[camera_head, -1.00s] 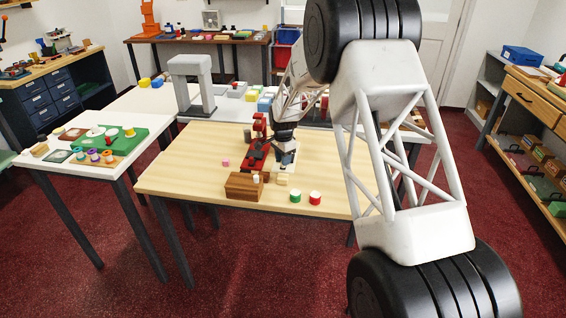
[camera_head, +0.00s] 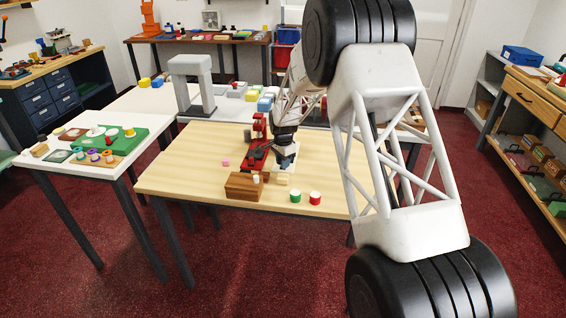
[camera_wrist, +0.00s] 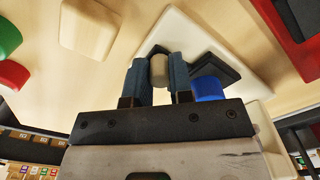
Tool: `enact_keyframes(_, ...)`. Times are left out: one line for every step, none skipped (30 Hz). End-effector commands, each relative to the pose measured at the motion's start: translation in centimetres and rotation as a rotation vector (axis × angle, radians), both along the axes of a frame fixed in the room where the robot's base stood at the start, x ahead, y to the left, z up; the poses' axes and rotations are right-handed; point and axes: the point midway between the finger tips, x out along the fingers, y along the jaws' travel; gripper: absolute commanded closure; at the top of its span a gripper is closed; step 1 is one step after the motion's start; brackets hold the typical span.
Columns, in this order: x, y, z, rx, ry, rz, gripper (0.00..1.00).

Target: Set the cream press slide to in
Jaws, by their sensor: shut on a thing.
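The cream press (camera_head: 291,163) stands on the wooden table, mostly hidden behind my gripper (camera_head: 284,152) in the head view. In the wrist view its pale base plate (camera_wrist: 190,38) lies beyond the fingers, with a dark part (camera_wrist: 218,64) and a blue round part (camera_wrist: 208,89) on the right. My gripper (camera_wrist: 157,78) is shut on a small cream knob (camera_wrist: 159,70), with one finger on each side. I take this knob to be the slide's. The slide's track and its in or out position cannot be made out.
A red press (camera_head: 256,158) stands close on the left. A wooden box (camera_head: 244,187), a cream block (camera_head: 282,181), a green cylinder (camera_head: 295,196) and a red cylinder (camera_head: 315,198) stand near the table's front. The table's left part is clear.

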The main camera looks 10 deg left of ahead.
Motion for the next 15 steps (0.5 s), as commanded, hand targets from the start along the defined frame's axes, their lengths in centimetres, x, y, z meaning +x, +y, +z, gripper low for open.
enact_keyframes(0.2,0.0,0.0,0.0,0.0,0.0,1.0)
enact_keyframes(0.4,0.0,0.0,0.0,0.0,0.0,1.0)
enact_keyframes(0.8,0.0,0.0,0.0,0.0,0.0,1.0)
enact_keyframes(1.2,0.0,0.0,0.0,0.0,-0.001,1.0)
enact_keyframes(1.6,0.0,-0.1,0.0,0.0,-0.001,1.0)
enact_keyframes(2.2,0.0,-0.1,0.001,-0.001,-0.001,1.0)
enact_keyframes(2.6,0.1,0.0,0.001,-0.002,-0.001,1.0)
enact_keyframes(3.0,0.0,0.0,0.001,-0.001,-0.001,1.0)
enact_keyframes(3.5,0.0,0.0,0.001,-0.001,-0.001,1.0)
enact_keyframes(3.7,0.0,0.0,0.001,-0.001,-0.001,1.0)
enact_keyframes(4.0,0.0,0.0,0.001,-0.001,-0.001,1.0)
enact_keyframes(4.1,0.0,0.0,0.0,0.0,-0.001,1.0)
enact_keyframes(4.2,0.0,0.0,0.0,0.0,-0.001,1.0)
enact_keyframes(4.2,0.0,0.0,0.0,0.0,-0.001,1.0)
enact_keyframes(4.2,0.0,0.0,0.0,0.0,-0.001,1.0)
